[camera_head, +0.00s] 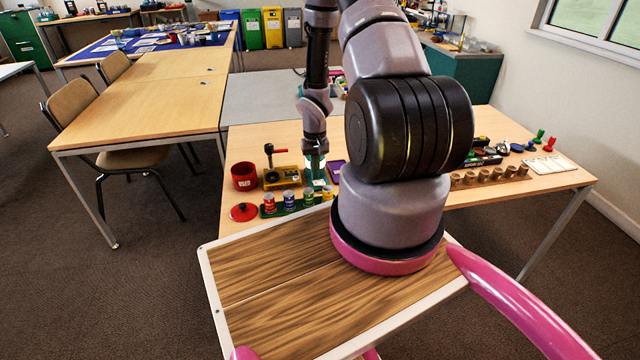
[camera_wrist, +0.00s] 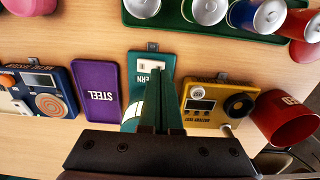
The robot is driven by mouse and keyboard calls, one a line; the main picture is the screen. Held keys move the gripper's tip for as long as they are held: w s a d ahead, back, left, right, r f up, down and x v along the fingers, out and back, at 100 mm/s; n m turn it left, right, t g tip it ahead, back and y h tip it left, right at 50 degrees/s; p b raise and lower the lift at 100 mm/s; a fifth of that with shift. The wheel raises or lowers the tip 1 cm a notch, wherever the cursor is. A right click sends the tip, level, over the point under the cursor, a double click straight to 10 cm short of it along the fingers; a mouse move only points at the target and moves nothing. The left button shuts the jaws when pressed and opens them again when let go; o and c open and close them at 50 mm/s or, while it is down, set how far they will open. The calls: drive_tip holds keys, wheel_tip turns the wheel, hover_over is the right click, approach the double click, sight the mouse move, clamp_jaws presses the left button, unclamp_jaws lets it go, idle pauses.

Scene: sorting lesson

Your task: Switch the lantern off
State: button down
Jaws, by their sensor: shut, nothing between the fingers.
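The lantern (camera_wrist: 134,60) shows in the wrist view as a teal panel with partly covered lettering and a small white switch plate (camera_wrist: 151,65) near its far end. My gripper (camera_wrist: 158,76) is shut and empty, its fingers over the lantern with the tips close to the switch plate. Whether they touch it I cannot tell. The fingers hide the lower middle of the lantern. In the head view my gripper (camera_head: 316,166) points down at the table, and the lantern is mostly hidden behind it.
A purple STEEL panel (camera_wrist: 97,88) and a blue device (camera_wrist: 48,92) lie left of the lantern. A yellow battery tester (camera_wrist: 205,92) and a red tin (camera_wrist: 285,117) stand right. A green tray (camera_wrist: 172,18) of cans lies beyond. In the head view, wooden pegs stand further right.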

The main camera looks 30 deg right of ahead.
drive_tip(key=shift+f, duration=0.9)
drive_tip(key=shift+r, duration=3.55)
wheel_tip(320, 180, up, 15)
drive_tip(key=t, duration=0.1)
hover_over(315, 183)
drive_tip(key=w, duration=0.2)
drive_tip(key=s+a+r+m+t+h, duration=0.1)
drive_tip(key=s+a+r, duration=0.1)
drive_tip(key=r, duration=0.6)
drive_tip(key=s+a+r+t, duration=0.1)
drive_tip(key=s+a+r, duration=0.1)
drive_tip(key=r, duration=0.5)
drive_tip(key=s+a+r+t+y, duration=0.1)
drive_tip(key=s+a+r, duration=0.3)
drive_tip(key=s+r, duration=0.4)
drive_tip(key=s+a+r+t+y, duration=0.2)
drive_tip(key=s+a+r, duration=0.3)
drive_tip(key=s+r, duration=0.4)
drive_tip(key=shift+s+a+r+t, duration=0.15)
drive_tip(key=shift+s+r+t, duration=0.15)
drive_tip(key=shift+t, duration=0.3)
